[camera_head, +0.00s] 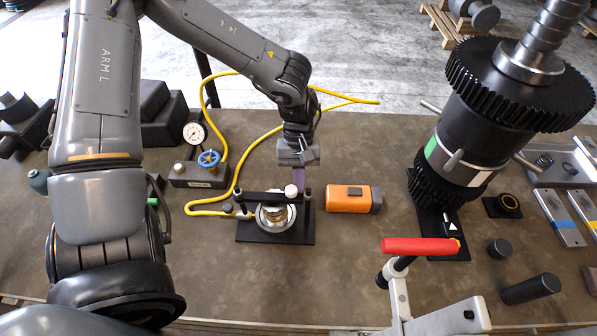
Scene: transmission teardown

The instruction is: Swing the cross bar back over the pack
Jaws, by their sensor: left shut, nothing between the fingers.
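The small press fixture stands on a black base plate (245,234) in the middle of the table. Its pack (274,216) is a short silver stack with a round flange. The black cross bar (262,197) runs left to right at the top of the fixture, across the back part of the pack in this view. A pale knob (291,190) stands at its right end. My left gripper (298,184) points down at that right end, close behind the knob, with its fingers shut and empty. I cannot tell whether it touches the bar.
A yellow hose loops around the fixture's left from a gauge block with a blue valve (208,158). An orange box (348,199) lies just right of the fixture. A red handle (420,246) and a large upright gear shaft (470,135) stand further right. The front middle of the table is clear.

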